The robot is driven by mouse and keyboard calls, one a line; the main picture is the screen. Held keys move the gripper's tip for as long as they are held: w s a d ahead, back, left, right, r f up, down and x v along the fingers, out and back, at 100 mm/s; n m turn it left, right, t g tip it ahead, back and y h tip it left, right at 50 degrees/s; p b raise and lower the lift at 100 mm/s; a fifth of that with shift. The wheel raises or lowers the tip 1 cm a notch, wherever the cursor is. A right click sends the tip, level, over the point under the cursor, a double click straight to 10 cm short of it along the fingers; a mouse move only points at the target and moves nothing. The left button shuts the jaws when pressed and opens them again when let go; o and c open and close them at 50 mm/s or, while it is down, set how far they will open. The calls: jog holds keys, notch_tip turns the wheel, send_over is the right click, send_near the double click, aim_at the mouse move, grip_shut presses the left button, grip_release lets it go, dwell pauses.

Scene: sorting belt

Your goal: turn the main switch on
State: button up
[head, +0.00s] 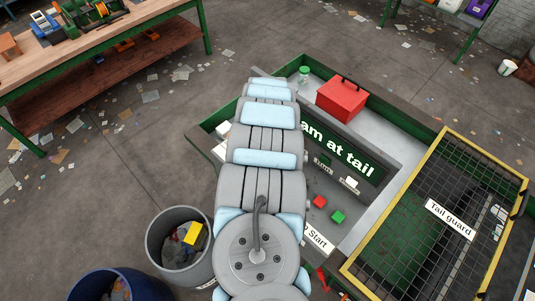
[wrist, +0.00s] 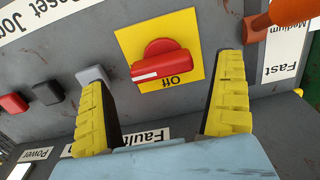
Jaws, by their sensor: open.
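The main switch (wrist: 160,66) is a red rotary knob on a yellow square plate (wrist: 187,28) in the wrist view. Its handle lies nearly level, with a white line on it, and the word "Off" shows upside down just beside it. My gripper (wrist: 165,75) is open, with one yellow ridged finger on each side of the knob in the picture. The fingers appear apart from the knob; the gap in depth is hard to judge. In the head view my arm covers the gripper and the switch.
A black button (wrist: 46,92), a red button (wrist: 13,103) and a grey button (wrist: 92,75) sit left of the switch. An orange lever (wrist: 275,18) stands close to the right finger. In the head view, a red box (head: 341,99) and the tail guard (head: 440,220) are at right.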

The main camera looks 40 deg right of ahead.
notch_tip(320, 180, up, 7)
jog(key=shift+w+f, duration=0.1)
jog(key=shift+f, duration=0.05)
jog(key=shift+r, duration=1.45)
